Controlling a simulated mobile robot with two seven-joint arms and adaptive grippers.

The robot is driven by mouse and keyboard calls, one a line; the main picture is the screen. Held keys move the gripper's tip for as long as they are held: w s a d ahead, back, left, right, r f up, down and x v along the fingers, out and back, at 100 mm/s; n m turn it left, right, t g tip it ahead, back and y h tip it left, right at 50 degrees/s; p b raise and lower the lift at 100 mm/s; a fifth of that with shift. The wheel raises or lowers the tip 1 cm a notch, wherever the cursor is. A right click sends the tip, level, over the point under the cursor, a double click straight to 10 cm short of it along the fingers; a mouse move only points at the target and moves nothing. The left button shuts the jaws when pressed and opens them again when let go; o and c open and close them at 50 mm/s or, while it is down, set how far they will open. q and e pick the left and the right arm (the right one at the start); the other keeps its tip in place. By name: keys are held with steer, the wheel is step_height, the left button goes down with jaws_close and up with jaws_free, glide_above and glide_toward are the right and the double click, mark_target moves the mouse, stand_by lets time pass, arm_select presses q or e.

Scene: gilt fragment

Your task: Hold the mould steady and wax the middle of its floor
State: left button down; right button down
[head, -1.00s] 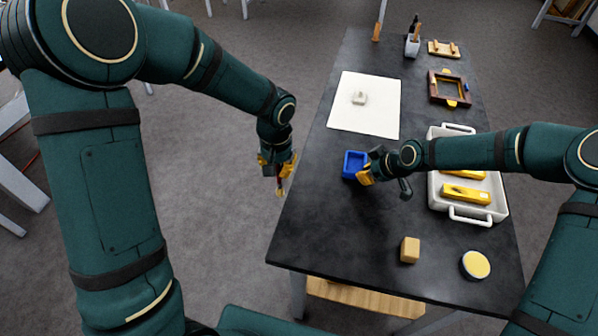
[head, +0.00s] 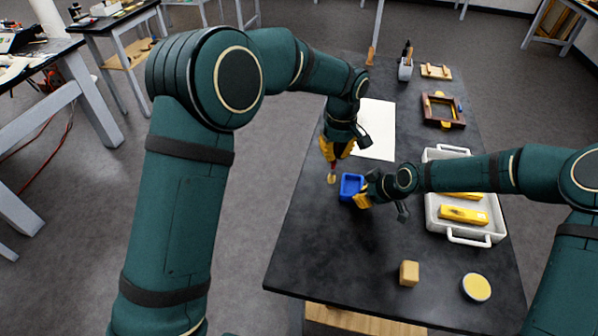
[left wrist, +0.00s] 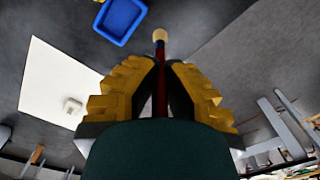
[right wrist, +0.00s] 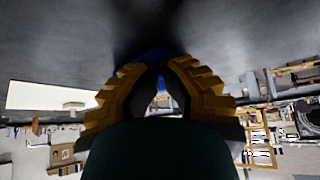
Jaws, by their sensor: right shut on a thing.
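The blue mould (head: 351,183) is a small open box on the dark table, left of its middle. My right gripper (head: 362,199) is shut on the mould's near right side; in the right wrist view its fingers hide most of the blue (right wrist: 155,56). My left gripper (head: 337,150) is shut on a brush with a dark red handle (left wrist: 161,90). The pale brush tip (head: 332,178) points down, just left of the mould and apart from it. The mould's empty floor also shows in the left wrist view (left wrist: 119,16). A round tin of yellow wax (head: 477,287) stands at the near right.
A white tray (head: 470,238) with yellow-handled tools stands on the right. A tan block (head: 409,273) sits near the front. White paper (head: 378,140), a wooden frame (head: 443,97) and a cup of tools (head: 405,70) are farther back. The table's left edge is close to the brush.

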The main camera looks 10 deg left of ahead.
arm_select(q)
steer(key=w+d+r+n, duration=0.2)
steer(key=d, duration=0.4)
arm_select(e)
steer(key=shift+f, duration=0.15)
arm_select(q)
steer(key=shift+w+f, duration=1.85)
steer(key=shift+f, duration=2.05)
arm_select(e)
steer(key=shift+s, duration=0.1)
arm_select(q)
steer(key=s+r, duration=0.4)
steer(key=r, duration=0.4)
steer(key=shift+r, duration=0.15)
